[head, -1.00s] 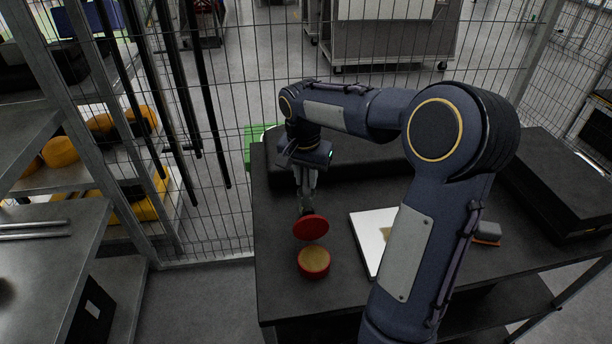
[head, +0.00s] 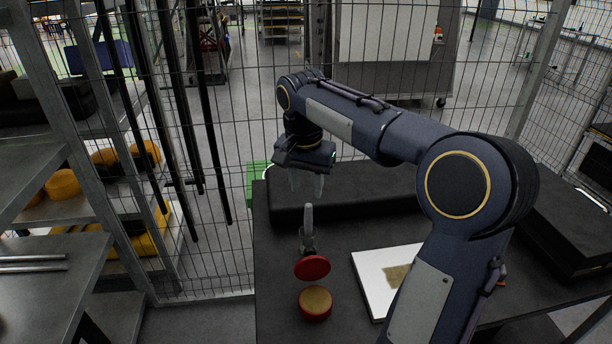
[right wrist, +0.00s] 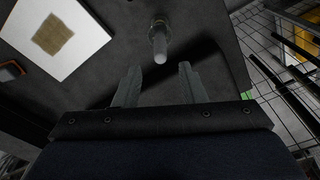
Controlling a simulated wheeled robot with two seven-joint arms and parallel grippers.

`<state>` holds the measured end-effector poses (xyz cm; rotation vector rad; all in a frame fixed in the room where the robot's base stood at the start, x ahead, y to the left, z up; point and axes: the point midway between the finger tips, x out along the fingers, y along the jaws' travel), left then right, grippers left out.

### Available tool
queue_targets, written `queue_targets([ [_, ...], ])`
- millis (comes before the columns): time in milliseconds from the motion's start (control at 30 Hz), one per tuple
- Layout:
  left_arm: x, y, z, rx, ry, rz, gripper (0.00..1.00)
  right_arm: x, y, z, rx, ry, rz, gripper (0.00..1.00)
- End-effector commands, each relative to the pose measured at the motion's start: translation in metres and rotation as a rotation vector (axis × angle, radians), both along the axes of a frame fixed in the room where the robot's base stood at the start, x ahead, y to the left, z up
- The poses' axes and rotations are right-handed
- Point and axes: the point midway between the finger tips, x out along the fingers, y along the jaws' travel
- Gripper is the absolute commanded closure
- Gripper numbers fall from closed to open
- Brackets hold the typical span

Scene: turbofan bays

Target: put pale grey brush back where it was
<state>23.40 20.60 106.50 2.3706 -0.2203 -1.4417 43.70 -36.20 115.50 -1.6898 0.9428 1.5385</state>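The pale grey brush (head: 308,228) stands upright on the dark bench (head: 275,280), just behind a red disc; its lower end is partly hidden. In the right wrist view the brush (right wrist: 159,42) is seen from above, handle end towards the camera, beyond the fingertips. My right gripper (head: 306,190) is open and empty, raised above and apart from the brush. Its two spread fingers also show in the right wrist view (right wrist: 160,75). My left gripper is not in view.
A red disc (head: 312,268) and an open red round tin with tan contents (head: 315,303) are in front of the brush. A white board with a tan square (head: 372,285) lies to the right. A black block (head: 350,194) lies behind. Wire fencing (head: 240,230) borders the bench.

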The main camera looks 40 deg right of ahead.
Motion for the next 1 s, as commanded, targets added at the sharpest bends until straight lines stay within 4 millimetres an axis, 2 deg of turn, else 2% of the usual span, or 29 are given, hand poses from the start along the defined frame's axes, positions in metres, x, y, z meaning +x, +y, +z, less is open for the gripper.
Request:
queue_targets([
  [33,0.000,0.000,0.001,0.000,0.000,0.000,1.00,0.001,0.001,0.008,0.000,-0.004,0.001,0.63],
  [167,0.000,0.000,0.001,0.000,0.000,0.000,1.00,0.000,0.002,0.020,0.000,-0.001,0.001,0.63],
  [367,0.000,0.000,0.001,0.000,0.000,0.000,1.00,-0.003,0.003,0.023,0.002,-0.002,0.009,0.63],
  [467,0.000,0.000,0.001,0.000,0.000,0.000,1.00,-0.015,0.009,0.022,0.019,-0.026,0.064,0.63],
  [567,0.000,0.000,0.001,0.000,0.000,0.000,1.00,-0.042,0.026,0.018,0.057,-0.078,0.187,0.63],
  [667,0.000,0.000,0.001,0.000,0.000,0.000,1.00,-0.079,0.051,0.006,0.100,-0.159,0.352,0.63],
  [800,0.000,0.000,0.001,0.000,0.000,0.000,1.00,-0.130,0.090,-0.021,0.144,-0.295,0.571,0.63],
  [900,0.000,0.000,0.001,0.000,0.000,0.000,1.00,-0.161,0.116,-0.044,0.154,-0.384,0.694,0.63],
  [1000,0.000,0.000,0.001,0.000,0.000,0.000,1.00,-0.182,0.136,-0.065,0.153,-0.458,0.782,0.63],
])
